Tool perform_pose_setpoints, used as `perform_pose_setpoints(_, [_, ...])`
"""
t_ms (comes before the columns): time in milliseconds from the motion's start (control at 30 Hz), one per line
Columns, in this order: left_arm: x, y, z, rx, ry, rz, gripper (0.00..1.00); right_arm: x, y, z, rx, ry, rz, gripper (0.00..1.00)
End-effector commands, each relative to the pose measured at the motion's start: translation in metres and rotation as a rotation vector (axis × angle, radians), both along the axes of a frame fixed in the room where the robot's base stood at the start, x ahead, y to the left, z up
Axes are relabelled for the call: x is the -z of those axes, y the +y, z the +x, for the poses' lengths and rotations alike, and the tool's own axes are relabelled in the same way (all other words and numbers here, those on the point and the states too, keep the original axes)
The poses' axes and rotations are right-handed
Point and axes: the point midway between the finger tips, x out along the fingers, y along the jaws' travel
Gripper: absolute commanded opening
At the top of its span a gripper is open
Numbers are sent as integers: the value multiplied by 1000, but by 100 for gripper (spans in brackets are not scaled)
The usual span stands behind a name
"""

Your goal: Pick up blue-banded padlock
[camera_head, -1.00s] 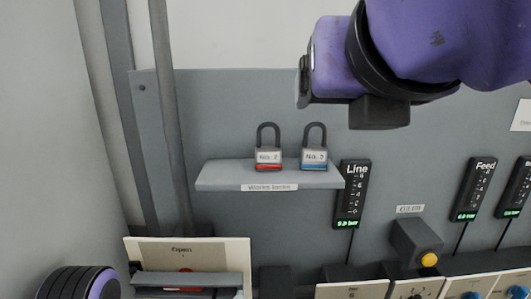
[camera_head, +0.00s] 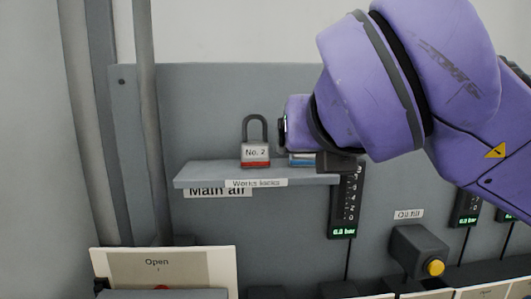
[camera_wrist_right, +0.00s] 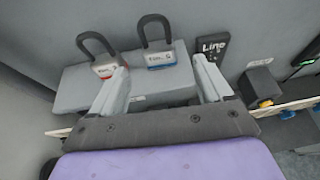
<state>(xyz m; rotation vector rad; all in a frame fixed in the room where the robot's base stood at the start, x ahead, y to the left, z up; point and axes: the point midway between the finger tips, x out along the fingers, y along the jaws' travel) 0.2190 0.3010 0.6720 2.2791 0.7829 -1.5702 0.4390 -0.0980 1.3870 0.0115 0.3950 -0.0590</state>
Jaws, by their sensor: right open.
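The blue-banded padlock (camera_wrist_right: 160,58) stands upright on the grey shelf (camera_head: 205,176), its dark shackle up, in the right wrist view. In the head view my right arm hides most of it, and only a bit of its blue-banded body (camera_head: 302,160) shows. My right gripper (camera_wrist_right: 164,76) is open, with the blue-banded padlock seen between its two fingers and apparently beyond the tips. The red-banded padlock (camera_head: 255,155), labelled No. 2, stands to its left, and its body (camera_wrist_right: 106,68) shows close by the left finger in the wrist view. My left gripper is out of view.
A "Line" gauge (camera_wrist_right: 212,46) hangs just right of the shelf. A box with a yellow button (camera_head: 418,252) is lower right. A vertical pipe (camera_head: 150,120) runs left of the shelf. A cream panel marked Open (camera_head: 215,262) stands below.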

Motion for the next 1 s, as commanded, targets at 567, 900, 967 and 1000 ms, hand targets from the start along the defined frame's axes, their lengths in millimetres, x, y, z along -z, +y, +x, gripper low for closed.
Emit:
perform_pose_setpoints(567, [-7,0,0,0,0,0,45,18,-2,49,0,-2,1,72])
perform_pose_setpoints(900, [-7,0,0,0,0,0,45,17,-2,49,0,-2,1,13])
perform_pose_setpoints(967, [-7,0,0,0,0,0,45,17,-2,49,0,-2,1,13])
perform_pose_setpoints(1000, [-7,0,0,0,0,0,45,17,-2,49,0,-2,1,13])
